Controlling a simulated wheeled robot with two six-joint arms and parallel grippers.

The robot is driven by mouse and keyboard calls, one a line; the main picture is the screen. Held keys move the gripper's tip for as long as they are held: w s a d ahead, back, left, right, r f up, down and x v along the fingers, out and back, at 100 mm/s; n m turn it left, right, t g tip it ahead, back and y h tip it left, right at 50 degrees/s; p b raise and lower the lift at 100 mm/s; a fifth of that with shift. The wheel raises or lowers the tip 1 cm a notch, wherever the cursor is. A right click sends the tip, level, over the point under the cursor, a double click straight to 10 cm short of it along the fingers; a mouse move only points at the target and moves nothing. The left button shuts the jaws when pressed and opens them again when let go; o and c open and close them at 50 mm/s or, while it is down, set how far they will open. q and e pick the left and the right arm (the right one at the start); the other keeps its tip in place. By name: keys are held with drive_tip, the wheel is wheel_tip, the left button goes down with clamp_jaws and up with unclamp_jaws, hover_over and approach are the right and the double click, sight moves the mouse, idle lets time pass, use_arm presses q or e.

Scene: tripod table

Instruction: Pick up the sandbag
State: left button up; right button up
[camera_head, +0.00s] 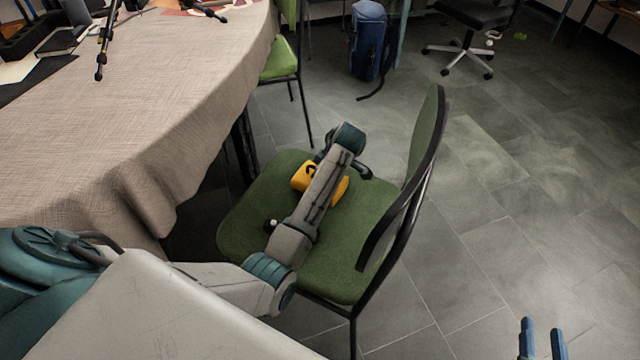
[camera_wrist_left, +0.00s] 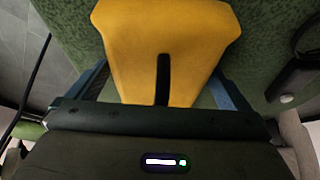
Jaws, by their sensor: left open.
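The sandbag is a yellow-orange bag (camera_head: 304,177) with a dark marking or strap, lying on the green chair seat (camera_head: 250,215). My left arm reaches over the seat and covers part of it in the head view. In the left wrist view the sandbag (camera_wrist_left: 165,40) fills the upper middle, with a black strap on it. My left gripper (camera_wrist_left: 166,88) is open, its blue fingers on either side of the sandbag's near end; contact cannot be told. Its fingers are hidden in the head view. My right gripper (camera_head: 543,340) is open and empty over the floor at the bottom right.
The chair's backrest (camera_head: 425,140) rises right of my left arm. A table with a beige cloth (camera_head: 150,130) stands left, with dark tripod legs (camera_head: 104,45) on top. A blue backpack (camera_head: 369,40) and an office chair (camera_head: 468,45) stand behind. The floor at right is clear.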

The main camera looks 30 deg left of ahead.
use_arm(q)
drive_tip(key=shift+a+f, duration=0.15)
drive_tip(key=shift+f, duration=0.1)
use_arm(e)
drive_tip(key=shift+w+r, duration=0.15)
drive_tip(key=shift+r, duration=0.25)
use_arm(q)
drive_tip(key=shift+r, duration=0.1)
drive_tip(key=c, duration=1.3)
drive_tip(key=shift+r, duration=0.1)
use_arm(e)
drive_tip(key=shift+f, duration=0.1)
